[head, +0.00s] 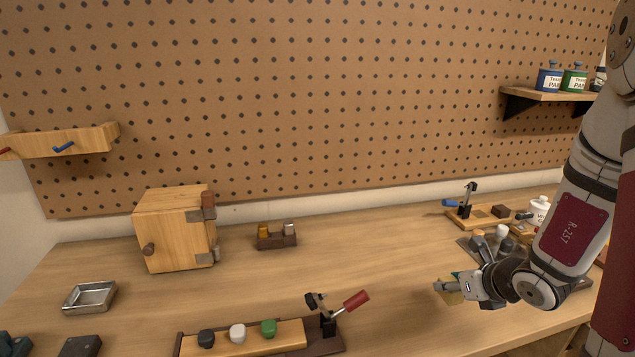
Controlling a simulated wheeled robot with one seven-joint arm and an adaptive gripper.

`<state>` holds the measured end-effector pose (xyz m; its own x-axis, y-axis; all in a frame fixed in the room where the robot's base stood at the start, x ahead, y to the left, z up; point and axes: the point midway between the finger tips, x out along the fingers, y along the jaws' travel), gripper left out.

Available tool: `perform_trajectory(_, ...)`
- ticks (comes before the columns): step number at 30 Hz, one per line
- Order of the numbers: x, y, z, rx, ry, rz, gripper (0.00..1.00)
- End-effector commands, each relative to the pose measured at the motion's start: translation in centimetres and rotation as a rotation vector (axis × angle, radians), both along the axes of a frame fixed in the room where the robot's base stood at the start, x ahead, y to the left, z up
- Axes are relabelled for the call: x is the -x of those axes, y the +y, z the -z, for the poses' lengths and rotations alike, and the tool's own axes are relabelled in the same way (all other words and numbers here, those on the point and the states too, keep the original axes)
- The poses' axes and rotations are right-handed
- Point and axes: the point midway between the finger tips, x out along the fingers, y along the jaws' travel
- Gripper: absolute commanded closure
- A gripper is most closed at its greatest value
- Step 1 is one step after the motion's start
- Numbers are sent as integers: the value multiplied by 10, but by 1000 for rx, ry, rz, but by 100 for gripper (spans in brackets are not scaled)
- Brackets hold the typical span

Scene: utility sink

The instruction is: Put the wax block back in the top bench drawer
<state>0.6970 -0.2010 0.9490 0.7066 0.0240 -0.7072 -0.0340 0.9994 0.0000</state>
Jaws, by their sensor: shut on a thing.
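My gripper (460,288) is at the right of the head view, above the front right part of the bench top (390,265). It is shut on a small pale yellow block (452,297), which looks like the wax block. The fingers hide much of the block, and a bit of teal shows beside it. I cannot tell how high it is above the wood. The top bench drawer does not show in this view.
A clamp board with knobs (255,338) lies at the front. A wooden box (173,230), a metal tray (90,297) and a small holder (277,238) stand left. Another clamp board (477,216) and clutter crowd the back right. The bench middle is clear.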

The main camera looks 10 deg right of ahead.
Motion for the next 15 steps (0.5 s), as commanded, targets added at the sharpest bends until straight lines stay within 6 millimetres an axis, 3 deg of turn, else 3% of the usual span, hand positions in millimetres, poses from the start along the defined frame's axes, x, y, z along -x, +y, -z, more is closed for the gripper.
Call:
perform_trajectory(2,-2,2,-1,-1,-1,-5,96)
perform_trajectory(7,-25,35,-17,-16,0,-62,96)
perform_trajectory(15,-73,133,-66,-21,5,-197,96)
